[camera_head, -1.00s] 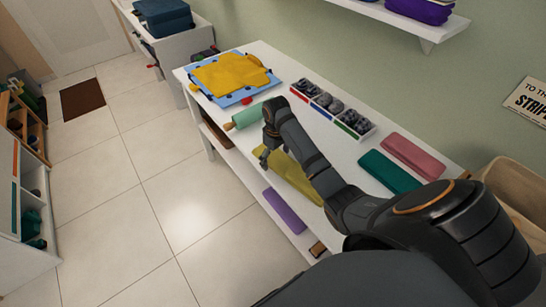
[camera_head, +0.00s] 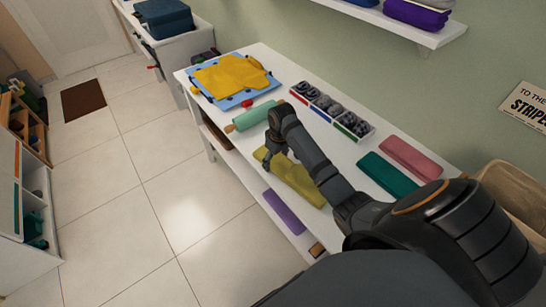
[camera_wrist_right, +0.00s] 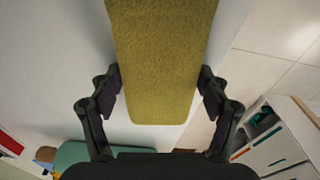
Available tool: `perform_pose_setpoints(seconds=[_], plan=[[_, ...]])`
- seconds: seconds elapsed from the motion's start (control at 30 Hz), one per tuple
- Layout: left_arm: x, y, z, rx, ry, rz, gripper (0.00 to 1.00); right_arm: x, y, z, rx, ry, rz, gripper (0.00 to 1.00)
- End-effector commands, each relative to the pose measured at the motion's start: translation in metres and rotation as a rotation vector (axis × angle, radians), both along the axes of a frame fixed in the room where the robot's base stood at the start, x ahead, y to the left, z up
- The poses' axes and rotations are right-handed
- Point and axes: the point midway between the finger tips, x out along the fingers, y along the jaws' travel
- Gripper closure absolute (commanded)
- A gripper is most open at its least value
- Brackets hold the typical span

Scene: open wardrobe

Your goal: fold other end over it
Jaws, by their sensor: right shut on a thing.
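An olive-yellow cloth (camera_head: 298,184) lies as a long strip on the white table (camera_head: 232,152). It also shows in the right wrist view (camera_wrist_right: 163,55), running from the top of the picture to a rounded near end. My right gripper (camera_head: 268,162) is at the left end of the cloth in the head view, shut on it. In the wrist view its two fingers (camera_wrist_right: 160,90) stand at either side of the strip close to that end. The arm hides part of the cloth's far edge. My left gripper is not in view.
A green rolling pin (camera_head: 251,116) lies just beyond the gripper. A yellow garment (camera_head: 230,76) lies on a blue board behind it. Open boxes (camera_head: 328,106), a teal cloth (camera_head: 386,174) and a pink cloth (camera_head: 411,157) are to the right. A purple cloth (camera_head: 284,211) is on the lower shelf.

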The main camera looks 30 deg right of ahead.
Motion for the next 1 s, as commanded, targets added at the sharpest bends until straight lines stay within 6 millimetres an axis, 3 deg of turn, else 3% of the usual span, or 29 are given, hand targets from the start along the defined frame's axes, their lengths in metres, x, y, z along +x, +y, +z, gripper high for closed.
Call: perform_pose_setpoints(seconds=[0.03,0.1,0.4,0.63,1.0], plan=[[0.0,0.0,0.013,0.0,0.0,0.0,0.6,-0.002,-0.001,0.009,0.004,-0.033,0.001,0.3],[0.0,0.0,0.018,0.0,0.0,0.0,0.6,-0.001,-0.001,0.011,0.015,-0.082,0.0,0.3],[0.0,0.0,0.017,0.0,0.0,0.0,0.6,0.001,0.001,0.01,0.026,-0.12,0.0,0.3],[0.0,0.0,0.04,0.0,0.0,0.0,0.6,-0.001,0.0,0.022,0.047,-0.218,0.001,0.3],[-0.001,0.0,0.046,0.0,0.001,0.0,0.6,-0.001,0.001,0.024,0.06,-0.276,0.0,0.3]])
